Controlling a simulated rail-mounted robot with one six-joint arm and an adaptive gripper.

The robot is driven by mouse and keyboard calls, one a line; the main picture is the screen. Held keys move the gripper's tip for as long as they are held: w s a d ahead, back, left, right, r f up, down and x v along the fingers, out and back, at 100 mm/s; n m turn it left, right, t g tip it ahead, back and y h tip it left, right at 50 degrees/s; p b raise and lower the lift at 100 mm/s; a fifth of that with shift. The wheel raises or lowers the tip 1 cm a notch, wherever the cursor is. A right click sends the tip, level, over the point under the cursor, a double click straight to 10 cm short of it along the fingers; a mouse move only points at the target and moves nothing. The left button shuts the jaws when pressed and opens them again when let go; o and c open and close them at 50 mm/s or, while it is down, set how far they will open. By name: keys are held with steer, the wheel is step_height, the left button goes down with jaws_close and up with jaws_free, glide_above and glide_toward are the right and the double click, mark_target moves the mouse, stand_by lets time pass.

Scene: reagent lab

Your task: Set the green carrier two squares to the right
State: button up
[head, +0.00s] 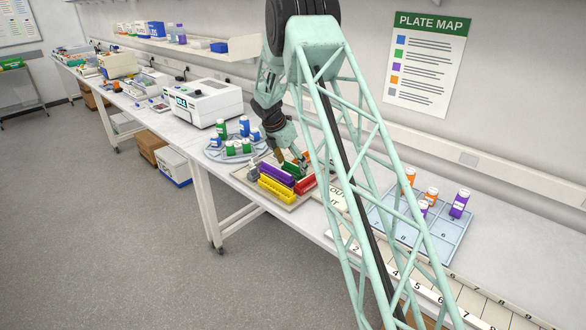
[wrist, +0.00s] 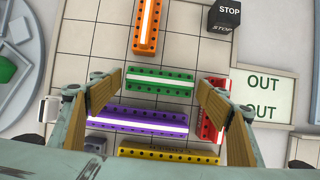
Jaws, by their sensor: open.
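The green carrier (wrist: 160,80) lies crosswise on the gridded board (wrist: 85,40), a white stripe along its top. My gripper (wrist: 161,88) is open over it, one finger near each end. I cannot tell whether either finger touches it. The red carrier (wrist: 214,122) stands lengthwise just to the right, partly hidden by my right finger. In the head view my gripper (head: 291,161) is low over the green carrier (head: 291,169), which it partly hides.
On the board, a purple carrier (wrist: 140,121) and a yellow carrier (wrist: 180,154) lie nearer my wrist; an orange carrier (wrist: 146,24) is beyond. A black STOP block (wrist: 225,14) is at top right. An OUT card (wrist: 263,97) lies right of the red carrier.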

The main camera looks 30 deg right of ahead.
steer(key=v, duration=0.9)
steer(key=shift+r, duration=0.15)
stand_by(0.4)
